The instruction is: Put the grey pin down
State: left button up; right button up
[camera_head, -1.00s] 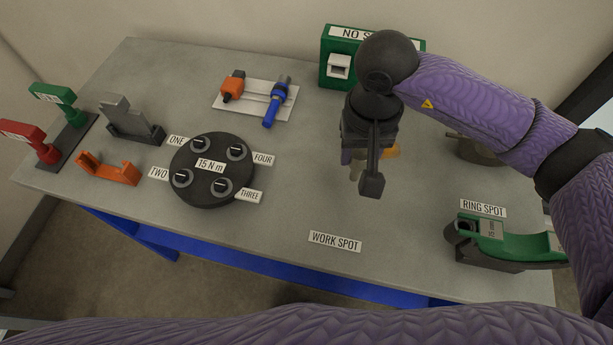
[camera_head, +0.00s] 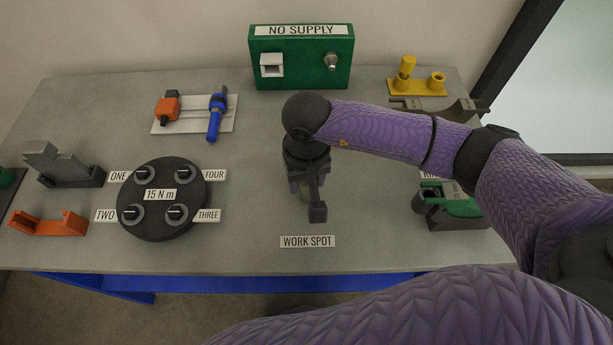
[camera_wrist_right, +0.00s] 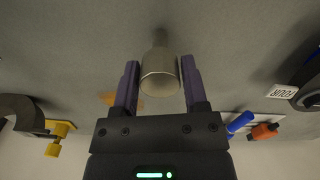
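The grey pin (camera_wrist_right: 160,72) is a metal cylinder with a thinner far end toward the tabletop. It sits between the two fingers of my right gripper (camera_wrist_right: 158,85) in the right wrist view, with both fingers against its sides. I cannot tell whether its thin end touches the table. In the head view my right gripper (camera_head: 312,205) points down just behind the WORK SPOT label (camera_head: 307,241), and it mostly hides the pin. My left gripper is not in view.
A black round 15 N m turntable (camera_head: 163,225) stands left of the gripper. A green NO SUPPLY box (camera_head: 302,75) is at the back. A green and grey ring holder (camera_head: 452,205) is at right. An orange patch (camera_wrist_right: 107,98) shows beside a finger. The table around the label is clear.

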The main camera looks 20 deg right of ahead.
jog(key=shift+o, duration=1.3)
jog(key=shift+r, duration=0.25)
notch_tip(320, 180, up, 12)
jog(key=p, duration=0.1)
jog(key=shift+p, duration=0.4)
